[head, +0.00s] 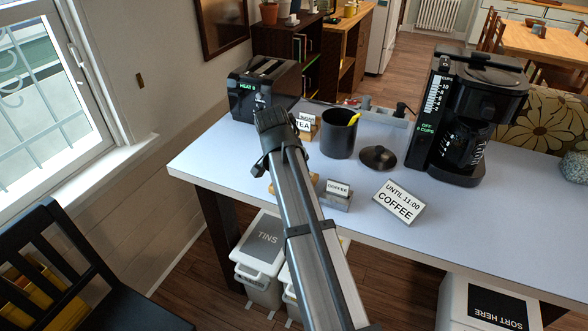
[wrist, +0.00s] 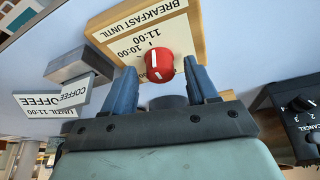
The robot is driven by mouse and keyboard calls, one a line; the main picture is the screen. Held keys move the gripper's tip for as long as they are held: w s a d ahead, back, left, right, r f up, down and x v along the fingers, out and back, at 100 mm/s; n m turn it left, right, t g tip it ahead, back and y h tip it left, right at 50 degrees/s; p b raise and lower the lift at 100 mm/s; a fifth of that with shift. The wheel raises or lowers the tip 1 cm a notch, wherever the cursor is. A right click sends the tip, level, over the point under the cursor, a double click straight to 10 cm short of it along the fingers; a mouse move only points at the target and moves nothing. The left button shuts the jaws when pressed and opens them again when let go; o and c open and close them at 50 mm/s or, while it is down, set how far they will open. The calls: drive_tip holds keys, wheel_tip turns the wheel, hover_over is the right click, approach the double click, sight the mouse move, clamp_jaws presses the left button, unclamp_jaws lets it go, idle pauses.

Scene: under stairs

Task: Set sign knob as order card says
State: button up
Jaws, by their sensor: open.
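The sign (wrist: 190,28) is a tan wooden board with a cream face reading "BREAKFAST UNTIL", "11:00" and "10:00", seen upside down in the wrist view. Its round red knob (wrist: 160,66) has white marks in a roughly up-down line, with "11:00" just above. My gripper (wrist: 157,72) is open, its two blue-grey fingers on either side of the knob; I cannot tell whether they touch it. In the head view my arm hides most of the sign. The order card (head: 398,201) reads "UNTIL 11:00 COFFEE" and stands on the table, right of my arm.
A grey block with a "COFFEE" label (head: 337,194) stands close beside the sign. A black canister (head: 339,135), a dark lid (head: 378,157), a toaster (head: 263,88) and a coffee maker (head: 467,115) stand on the white table (head: 480,220). Its front right is clear.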

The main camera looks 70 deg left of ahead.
drive_tip(key=v, duration=1.3)
drive_tip(key=shift+s+r, duration=0.2)
drive_tip(key=shift+r, duration=0.15)
drive_tip(key=shift+d, duration=0.1)
